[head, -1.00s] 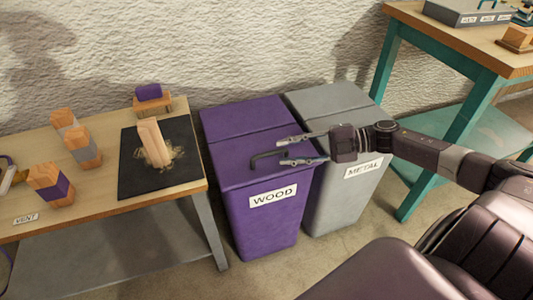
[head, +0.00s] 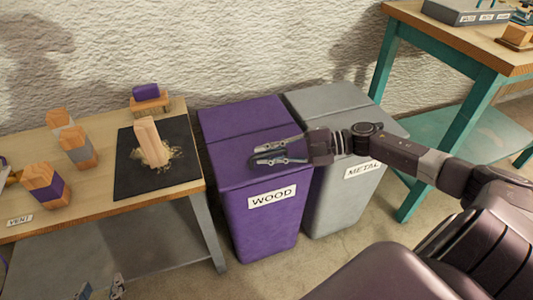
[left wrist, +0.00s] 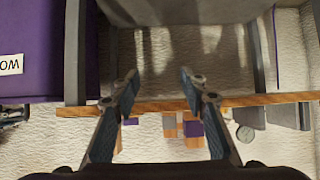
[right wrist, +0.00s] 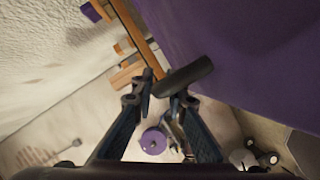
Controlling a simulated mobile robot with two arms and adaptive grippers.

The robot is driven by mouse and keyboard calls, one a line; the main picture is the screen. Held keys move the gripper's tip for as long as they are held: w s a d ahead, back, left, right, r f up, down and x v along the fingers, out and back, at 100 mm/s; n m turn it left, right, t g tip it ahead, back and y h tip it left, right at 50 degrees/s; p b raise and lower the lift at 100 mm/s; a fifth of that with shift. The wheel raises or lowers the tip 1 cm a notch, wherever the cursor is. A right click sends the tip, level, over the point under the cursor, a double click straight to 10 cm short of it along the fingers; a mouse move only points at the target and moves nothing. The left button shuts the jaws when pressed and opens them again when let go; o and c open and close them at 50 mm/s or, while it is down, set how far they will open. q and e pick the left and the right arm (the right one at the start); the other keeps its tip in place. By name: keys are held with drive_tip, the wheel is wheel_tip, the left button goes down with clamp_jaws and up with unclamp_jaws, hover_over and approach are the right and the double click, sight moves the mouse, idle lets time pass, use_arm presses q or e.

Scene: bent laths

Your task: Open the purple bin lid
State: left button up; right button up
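The purple bin (head: 262,220), labelled WOOD, stands on the floor with its purple lid (head: 232,172) down. A dark bar handle (right wrist: 188,76) sits on the lid near its front edge. My right gripper (head: 262,154) reaches in from the right over the lid, its fingers drawn in on either side of the handle. In the right wrist view the handle crosses between the fingertips and appears gripped; exact contact is hard to see. My left gripper (left wrist: 157,80) is open and empty; it shows low in the head view (head: 102,290), by the wooden table's lower shelf.
A grey METAL bin (head: 335,200) stands right beside the purple one. A wooden table (head: 190,190) with blocks and a black mat (head: 125,180) is on the left. A teal-legged workbench (head: 390,60) is at right. A rough pale wall rises behind the bins.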

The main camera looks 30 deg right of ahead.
clamp_jaws()
